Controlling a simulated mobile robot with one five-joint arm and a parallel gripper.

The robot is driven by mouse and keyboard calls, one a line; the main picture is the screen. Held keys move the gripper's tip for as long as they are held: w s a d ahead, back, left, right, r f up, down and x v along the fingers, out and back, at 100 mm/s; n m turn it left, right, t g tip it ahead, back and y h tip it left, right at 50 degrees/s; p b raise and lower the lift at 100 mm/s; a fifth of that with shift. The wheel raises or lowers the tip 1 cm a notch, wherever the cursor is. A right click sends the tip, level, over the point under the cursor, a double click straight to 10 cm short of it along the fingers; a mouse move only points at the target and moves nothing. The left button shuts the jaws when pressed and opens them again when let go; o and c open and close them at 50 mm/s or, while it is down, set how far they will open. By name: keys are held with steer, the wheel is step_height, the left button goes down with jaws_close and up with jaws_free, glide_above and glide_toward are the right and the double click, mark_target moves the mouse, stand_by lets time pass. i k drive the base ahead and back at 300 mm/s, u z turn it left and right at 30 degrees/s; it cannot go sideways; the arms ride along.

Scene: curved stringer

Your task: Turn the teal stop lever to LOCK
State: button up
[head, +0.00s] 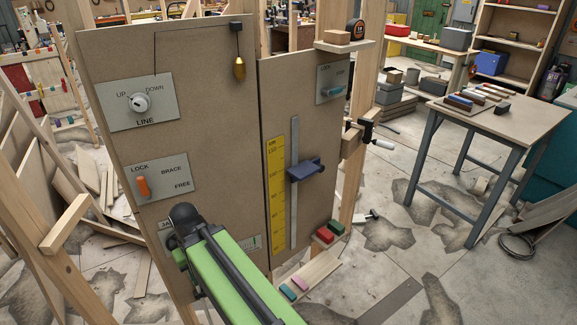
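The teal stop lever (334,91) is a small handle on a pale plate (331,76) at the upper right of the right-hand brown panel (345,130). It looks about level. The plate's small lettering above it is too small to read surely. My green arm, with a black rounded joint at its far end, rises from the bottom, in front of the left panel's lower part. It is well to the left of and below the lever. My gripper's fingers do not show.
The left panel (200,110) carries a LINE knob (141,103), an orange LOCK/BRACE/FREE lever (143,187) and a hanging brass weight (239,69).

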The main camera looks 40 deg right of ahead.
mark_target(327, 92)
steer(key=u, duration=1.25)
steer(key=k, duration=0.95)
steer(key=z, duration=1.9)
steer(key=i, duration=0.5)
